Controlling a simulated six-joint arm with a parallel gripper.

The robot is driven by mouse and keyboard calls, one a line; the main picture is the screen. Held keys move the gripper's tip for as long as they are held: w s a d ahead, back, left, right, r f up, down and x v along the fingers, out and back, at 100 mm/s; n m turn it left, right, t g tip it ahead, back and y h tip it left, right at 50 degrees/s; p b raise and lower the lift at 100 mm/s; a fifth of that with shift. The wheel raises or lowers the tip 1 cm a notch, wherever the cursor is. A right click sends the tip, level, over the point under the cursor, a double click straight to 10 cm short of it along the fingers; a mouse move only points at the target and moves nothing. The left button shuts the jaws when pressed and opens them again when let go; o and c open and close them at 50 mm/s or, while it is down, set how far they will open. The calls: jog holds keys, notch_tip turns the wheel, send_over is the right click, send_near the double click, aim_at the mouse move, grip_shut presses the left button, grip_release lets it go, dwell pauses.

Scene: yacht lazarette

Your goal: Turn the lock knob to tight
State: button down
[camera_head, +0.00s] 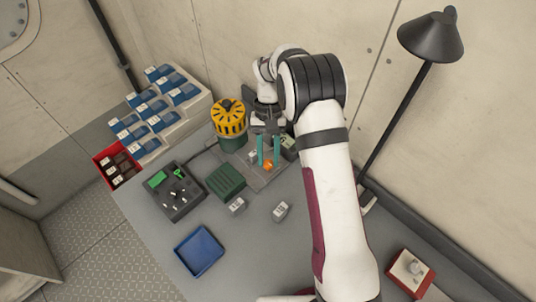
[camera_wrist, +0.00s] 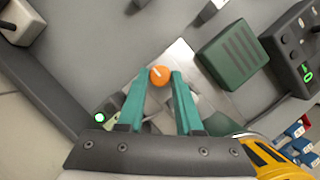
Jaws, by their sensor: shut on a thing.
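The lock knob is a small orange round knob (camera_wrist: 159,77) with a pale pointer line across its top; it also shows in the head view (camera_head: 268,168). It sits on a grey metal plate (camera_head: 252,180) on the bench. My gripper (camera_wrist: 162,73) has two teal fingers, one on each side of the knob, and is shut on it. The fingers also show in the head view (camera_head: 268,155), reaching down to the knob. In the wrist view the pointer line slants toward the upper left. I cannot read any tight mark.
A dark green ribbed block (camera_head: 226,182) and a yellow-topped green canister (camera_head: 230,120) stand close to the left. A black control box (camera_head: 173,191), a blue tray (camera_head: 199,250) and a rack of blue bins (camera_head: 155,110) lie farther left. The front bench is mostly clear.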

jog(key=c, duration=0.6)
grip_release()
jog(key=v, duration=1.5)
jog(key=shift+w+r, duration=0.2)
jog(key=shift+r, duration=0.15)
